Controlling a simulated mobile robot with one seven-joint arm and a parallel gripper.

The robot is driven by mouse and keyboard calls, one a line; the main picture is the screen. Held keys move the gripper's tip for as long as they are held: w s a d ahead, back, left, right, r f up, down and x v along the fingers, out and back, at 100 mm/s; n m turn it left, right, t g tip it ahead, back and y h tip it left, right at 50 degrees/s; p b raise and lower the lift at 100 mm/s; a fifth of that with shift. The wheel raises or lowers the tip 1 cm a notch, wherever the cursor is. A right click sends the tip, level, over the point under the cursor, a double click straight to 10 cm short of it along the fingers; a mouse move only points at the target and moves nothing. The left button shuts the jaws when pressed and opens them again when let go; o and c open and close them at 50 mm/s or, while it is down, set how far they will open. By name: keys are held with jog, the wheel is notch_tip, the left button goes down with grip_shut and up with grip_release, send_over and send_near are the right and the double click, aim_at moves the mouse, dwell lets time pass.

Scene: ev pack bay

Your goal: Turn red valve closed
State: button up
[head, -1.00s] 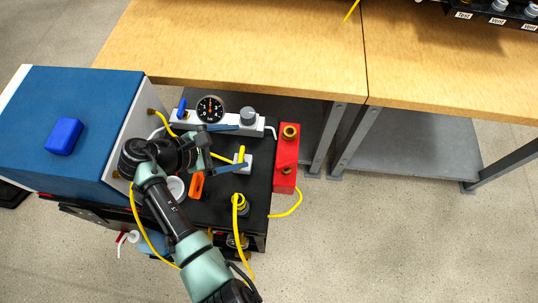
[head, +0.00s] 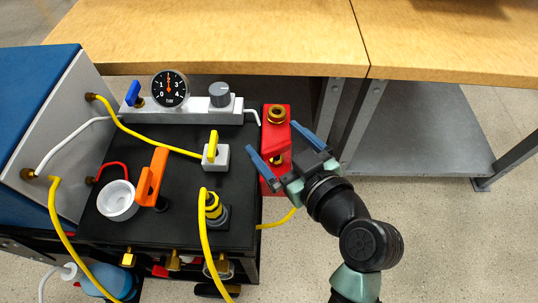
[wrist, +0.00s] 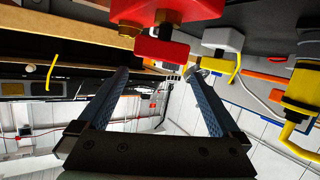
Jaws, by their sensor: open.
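A red block (head: 270,185) with brass fittings (head: 277,115) stands at the right edge of the black cart top. In the wrist view a red bar handle (wrist: 160,50) on a short dark stem projects from the red block (wrist: 190,9). I cannot tell any contact.
The black cart top (head: 130,228) holds an orange lever (head: 151,178), a yellow-handled white valve (head: 215,156), a white cup (head: 117,200) and a yellow hose plug (head: 212,208). A gauge (head: 170,88) and blue lever (head: 132,93) sit behind. The wooden bench (head: 220,35) bounds the back.

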jog(key=s+d+f+m+t+y+b, duration=0.2)
jog(key=s+d+f+t+b, duration=0.1)
jog(key=s+d+b, duration=0.3)
jog(key=x, duration=0.4)
jog(key=a+x, duration=0.1)
jog(key=x, duration=0.3)
jog(key=b+x, duration=0.1)
jog(key=x, duration=0.3)
jog(key=shift+s+a+r, duration=0.2)
jog(key=shift+a+r, duration=0.05)
jog(key=c, duration=1.2)
jog(key=shift+c, duration=0.2)
